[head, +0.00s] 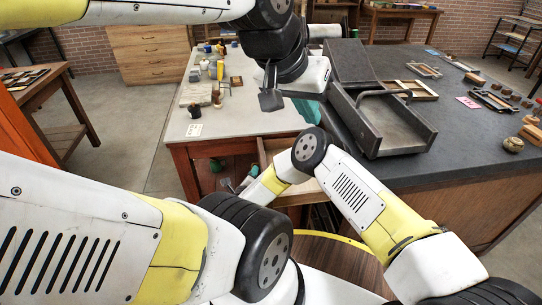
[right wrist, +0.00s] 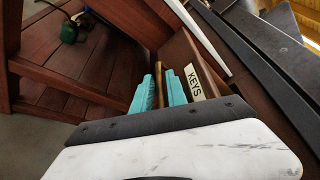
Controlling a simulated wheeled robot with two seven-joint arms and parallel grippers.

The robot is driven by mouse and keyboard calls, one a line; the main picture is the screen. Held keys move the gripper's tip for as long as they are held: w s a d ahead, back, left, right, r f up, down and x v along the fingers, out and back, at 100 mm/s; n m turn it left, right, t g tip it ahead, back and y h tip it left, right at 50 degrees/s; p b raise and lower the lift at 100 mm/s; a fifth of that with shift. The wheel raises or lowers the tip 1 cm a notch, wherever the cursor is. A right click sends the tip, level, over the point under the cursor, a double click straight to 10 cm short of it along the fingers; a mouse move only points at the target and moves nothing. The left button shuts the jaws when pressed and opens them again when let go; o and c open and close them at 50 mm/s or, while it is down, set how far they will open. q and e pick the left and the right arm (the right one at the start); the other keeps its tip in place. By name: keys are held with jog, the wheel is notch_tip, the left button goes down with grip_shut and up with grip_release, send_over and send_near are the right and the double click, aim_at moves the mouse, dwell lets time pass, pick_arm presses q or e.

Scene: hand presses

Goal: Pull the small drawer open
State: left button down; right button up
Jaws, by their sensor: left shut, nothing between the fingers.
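The small drawer has a brown front labelled KEYS (right wrist: 196,82) in the right wrist view. A brass handle (right wrist: 160,72) stands along its front. My right gripper (right wrist: 158,98) has its two teal fingers on either side of this handle, closed on it. In the head view, pale wooden edges (head: 262,154) show below the white bench top, beside my right forearm. My arm hides most of this part, so how far the drawer stands out is unclear. My left gripper (head: 307,110) is shut and empty above the bench, its teal fingers partly hidden behind its own dark and white parts.
A white-topped bench (head: 165,146) with small jars and blocks stands ahead. A dark counter (head: 450,150) on the right carries a press bed (head: 400,125), frames and a pink card (head: 467,102). A green object (right wrist: 70,32) lies on the slatted shelf below the bench.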

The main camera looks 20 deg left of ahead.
jog(key=v, duration=0.7)
dwell(0.3)
